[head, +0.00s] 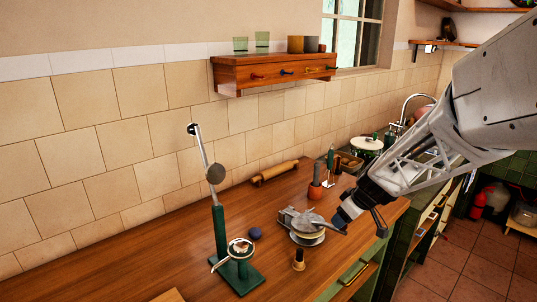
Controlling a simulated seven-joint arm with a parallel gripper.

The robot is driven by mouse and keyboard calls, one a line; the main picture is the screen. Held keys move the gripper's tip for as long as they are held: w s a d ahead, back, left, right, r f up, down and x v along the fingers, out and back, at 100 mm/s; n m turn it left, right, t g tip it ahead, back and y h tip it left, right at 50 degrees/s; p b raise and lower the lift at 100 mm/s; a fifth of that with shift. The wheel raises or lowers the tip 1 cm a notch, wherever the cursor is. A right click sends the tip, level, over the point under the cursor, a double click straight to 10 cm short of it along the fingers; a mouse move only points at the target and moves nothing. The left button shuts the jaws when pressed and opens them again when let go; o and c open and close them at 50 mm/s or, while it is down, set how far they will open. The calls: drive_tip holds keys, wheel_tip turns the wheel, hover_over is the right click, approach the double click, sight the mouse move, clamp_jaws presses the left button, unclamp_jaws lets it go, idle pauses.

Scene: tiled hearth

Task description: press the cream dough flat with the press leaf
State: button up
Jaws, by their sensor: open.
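A grey metal press with a flat leaf (297,217) stands on the wooden counter. A pale cream, round layer, apparently the dough (307,238), shows below the leaf. The leaf looks low over it; whether they touch is too small to tell. A grey lever runs from the press toward my gripper (364,220). My gripper is open, just right of the press, with its dark fingers pointing down. I cannot tell whether a finger touches the lever. The gripper appears to hold nothing.
A green stand (218,230) with a raised arm and round disc stands left of the press. A small wooden-handled tool (299,260) is in front.

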drive_tip(key=shift+x, duration=1.7)
drive_tip(key=shift+f, duration=0.1)
drive_tip(key=shift+c, duration=0.3)
drive_tip(key=c, duration=0.6)
drive_tip(key=shift+w+a+r, duration=0.25)
drive_tip(key=shift+r, duration=0.55)
drive_tip(key=shift+w+a+r, duration=0.25)
drive_tip(key=shift+r, duration=0.55)
drive_tip(key=shift+w+a+r, duration=0.3)
drive_tip(key=shift+r, duration=0.5)
drive_tip(key=shift+w+a+r, duration=0.35)
drive_tip(key=shift+r, duration=0.3)
drive_tip(key=shift+w+a+r, duration=0.3)
drive_tip(key=shift+r, duration=0.4)
drive_tip(key=shift+w+a+r, duration=0.35)
drive_tip(key=shift+r, duration=0.3)
drive_tip(key=shift+c, duration=0.2)
drive_tip(key=shift+w+a+r, duration=0.35)
clamp_jaws()
drive_tip(key=shift+w+a+r, duration=3.05)
drive_tip(key=shift+w+a, duration=3.1)
drive_tip(key=shift+a, duration=0.05)
drive_tip(key=w+a+f, duration=0.3)
drive_tip(key=w+a, duration=0.3)
drive_tip(key=shift+w+a, duration=0.3)
drive_tip(key=shift+w, duration=0.05)
